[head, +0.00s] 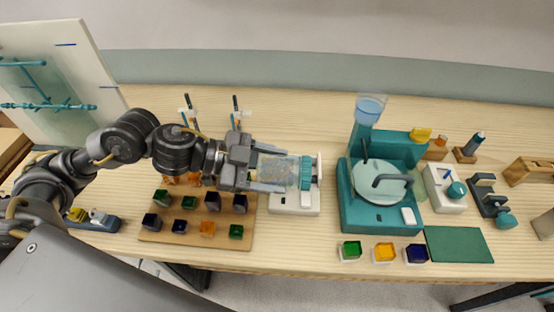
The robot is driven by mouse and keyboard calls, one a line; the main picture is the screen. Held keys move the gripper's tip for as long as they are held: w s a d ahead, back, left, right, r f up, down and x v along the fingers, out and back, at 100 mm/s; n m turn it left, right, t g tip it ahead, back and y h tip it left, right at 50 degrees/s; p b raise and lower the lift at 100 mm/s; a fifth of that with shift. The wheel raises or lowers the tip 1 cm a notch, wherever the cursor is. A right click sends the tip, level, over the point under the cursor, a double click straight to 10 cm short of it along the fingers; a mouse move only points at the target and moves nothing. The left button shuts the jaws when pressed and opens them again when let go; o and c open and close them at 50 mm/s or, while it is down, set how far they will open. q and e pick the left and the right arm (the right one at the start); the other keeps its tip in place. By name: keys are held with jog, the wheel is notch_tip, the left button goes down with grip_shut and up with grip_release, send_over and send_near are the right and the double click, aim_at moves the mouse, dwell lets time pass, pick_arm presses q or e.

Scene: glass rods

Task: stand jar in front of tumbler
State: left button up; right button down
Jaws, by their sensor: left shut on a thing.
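The jar (279,168) is a clear cylinder with a teal ribbed lid (306,172). It lies on its side, lid to the right. My left gripper (268,172) comes from the left and is shut on the jar, one finger along each side. The jar is over a low white machine (295,201) with an upright end plate at its right, which looks like the tumbler. I cannot tell whether the jar touches it; the jar and gripper hide its back part. My right gripper is not in view.
A board (246,240) with several coloured blocks lies left of the white machine. A teal machine (381,219) with a round pale disc stands to the right. Small coloured trays (384,252) and a green mat (458,244) lie at the front right. The table in front of the white machine is bare.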

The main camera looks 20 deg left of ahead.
pick_arm(q)
jog(key=w+f, duration=0.2)
jog(key=w, duration=0.2)
jog(key=w+f+p, duration=0.1)
jog(key=w+f, duration=0.2)
jog(key=w, duration=0.1)
jog(key=w+f, duration=0.2)
jog(key=w, duration=0.2)
jog(key=shift+w+a+f+p, duration=0.15)
jog(key=shift+a+f+p, duration=0.15)
jog(key=shift+f, duration=0.05)
jog(key=f, duration=0.1)
jog(key=w+f+p, duration=0.1)
jog(key=f+p, duration=0.1)
jog(key=f, duration=0.1)
jog(key=shift+w, duration=0.4)
jog(key=shift+f, duration=0.3)
jog(key=shift+s+f, duration=0.1)
jog(key=shift+f, duration=0.1)
